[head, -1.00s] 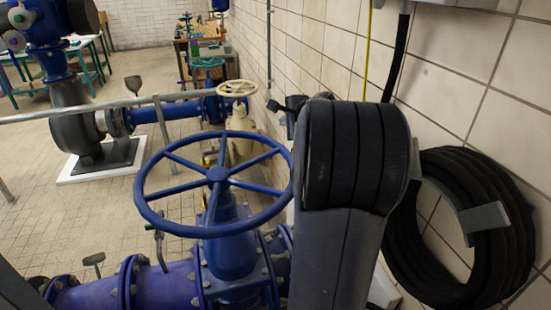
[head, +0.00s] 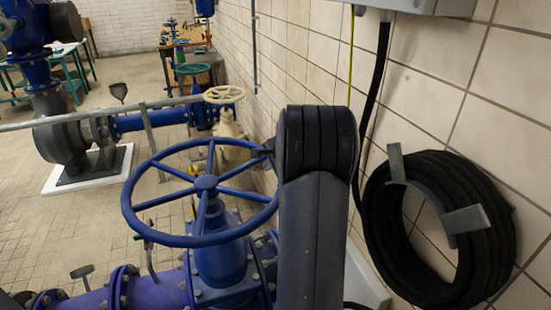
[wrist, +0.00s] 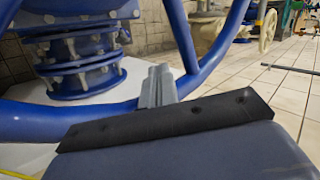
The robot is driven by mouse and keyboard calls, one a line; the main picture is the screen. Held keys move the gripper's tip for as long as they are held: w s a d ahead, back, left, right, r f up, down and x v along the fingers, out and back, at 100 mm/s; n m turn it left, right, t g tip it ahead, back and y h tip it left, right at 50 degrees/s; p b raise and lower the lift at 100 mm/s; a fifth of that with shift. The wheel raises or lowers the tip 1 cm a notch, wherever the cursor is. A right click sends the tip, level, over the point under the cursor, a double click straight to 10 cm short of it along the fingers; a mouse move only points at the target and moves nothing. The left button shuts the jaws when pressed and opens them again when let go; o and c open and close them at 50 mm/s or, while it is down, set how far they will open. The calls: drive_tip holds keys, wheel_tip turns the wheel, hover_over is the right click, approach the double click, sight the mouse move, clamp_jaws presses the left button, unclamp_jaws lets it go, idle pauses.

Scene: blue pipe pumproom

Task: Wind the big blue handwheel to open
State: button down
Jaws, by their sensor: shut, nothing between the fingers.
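The big blue handwheel (head: 206,183) sits on a blue valve body at the centre left of the head view, its rim and spokes clear of other objects except at the right edge. In the wrist view its rim (wrist: 218,52) curves across the picture, with a spoke (wrist: 182,35) meeting it. My gripper (wrist: 158,83) shows there as grey fingers, shut and empty, at the rim just left of that spoke. I cannot tell whether they touch it. In the head view my arm hides most of the gripper near the rim's right side.
A tiled wall with a coiled black hose (head: 440,215) stands close on the right. A cream handwheel (head: 224,95) and a teal handwheel (head: 193,69) lie beyond. A grey rail (head: 100,113) crosses behind the blue wheel. Open tiled floor (head: 60,215) is at left.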

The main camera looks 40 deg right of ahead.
drive_tip(key=shift+w+d+f+p, duration=0.15)
drive_tip(key=shift+w+p, duration=0.35)
drive_tip(key=shift+w, duration=1.25)
drive_tip(key=shift+w, duration=0.15)
